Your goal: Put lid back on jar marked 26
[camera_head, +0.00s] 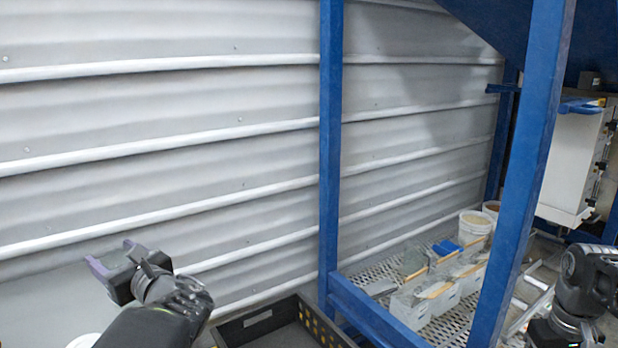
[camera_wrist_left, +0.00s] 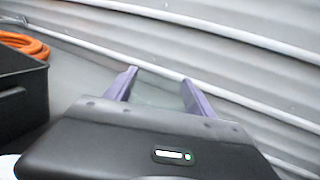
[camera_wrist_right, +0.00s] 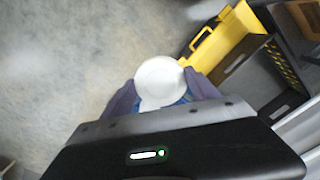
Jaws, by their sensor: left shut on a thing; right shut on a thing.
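My left gripper (camera_head: 112,268) is raised in front of the corrugated wall at the lower left of the head view. In the left wrist view its purple fingers (camera_wrist_left: 156,88) stand apart, with a faint pale patch between them; I cannot make out what they hold. My right gripper (camera_wrist_right: 165,82) is shut on a white round thing (camera_wrist_right: 159,77) with blue below it, above the floor. I cannot tell whether that is the lid or the jar. No mark 26 is readable. In the head view the right gripper's fingers are out of frame; only my right arm shows.
A black crate (camera_head: 250,325) stands at the bottom centre. Blue posts (camera_head: 331,150) frame a grated platform with white buckets (camera_head: 474,226) and several containers. A yellow box (camera_wrist_right: 215,50) lies beyond the right gripper. An orange coiled hose (camera_wrist_left: 25,44) shows at left.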

